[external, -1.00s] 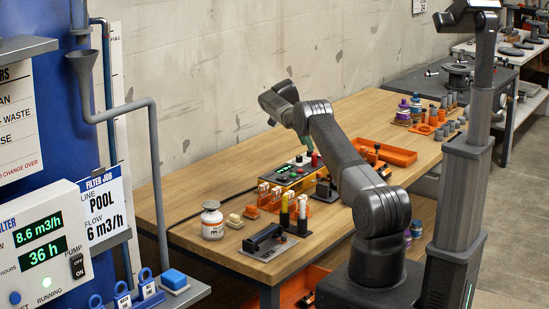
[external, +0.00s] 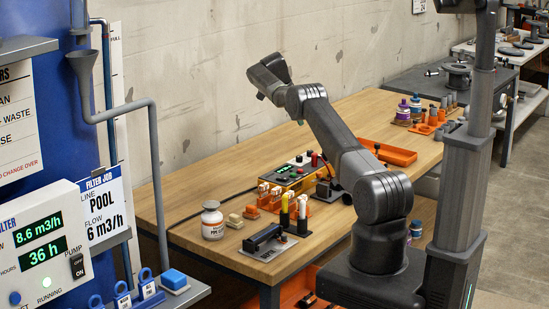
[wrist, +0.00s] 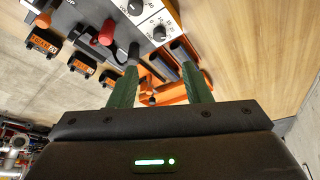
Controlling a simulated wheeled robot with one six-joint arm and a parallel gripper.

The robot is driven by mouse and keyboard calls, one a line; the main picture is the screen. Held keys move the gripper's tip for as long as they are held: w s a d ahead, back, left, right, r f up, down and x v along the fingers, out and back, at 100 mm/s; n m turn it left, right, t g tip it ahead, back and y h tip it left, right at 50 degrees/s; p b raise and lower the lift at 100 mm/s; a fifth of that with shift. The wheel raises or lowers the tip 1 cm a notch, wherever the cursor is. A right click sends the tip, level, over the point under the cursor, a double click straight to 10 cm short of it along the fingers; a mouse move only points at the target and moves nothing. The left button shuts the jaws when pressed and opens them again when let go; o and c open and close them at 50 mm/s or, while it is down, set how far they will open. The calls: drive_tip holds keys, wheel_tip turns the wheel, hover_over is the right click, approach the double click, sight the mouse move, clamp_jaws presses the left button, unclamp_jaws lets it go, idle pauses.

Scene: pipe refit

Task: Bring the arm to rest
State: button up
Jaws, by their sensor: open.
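My arm (external: 345,150) rises from my base at the front right and reaches up and left over the wooden workbench (external: 400,110). Its wrist end is raised against the concrete wall in the external view. My gripper shows in the wrist view (wrist: 162,88), with two green fingers spread apart and nothing between them. The fingertips are in front of a control box (wrist: 165,18) with knobs and an orange holder (wrist: 165,92), seen from above and apart from them. In the external view the fingers are mostly hidden by the wrist.
A white bottle (external: 213,220), a black clamp block (external: 266,238) and orange holders (external: 270,196) stand on the bench's near end. An orange tray (external: 388,152) lies further back. The blue filter station (external: 40,110) stands at the left. The air around the raised wrist is clear.

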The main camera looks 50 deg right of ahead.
sight(308, 151)
drive_tip(key=b+x, duration=0.3)
drive_tip(key=x, duration=1.1)
drive_tip(key=shift+s+b, duration=0.1)
drive_tip(key=shift+b, duration=0.2)
drive_tip(key=shift+a+r, duration=0.1)
drive_tip(key=shift+r, duration=0.05)
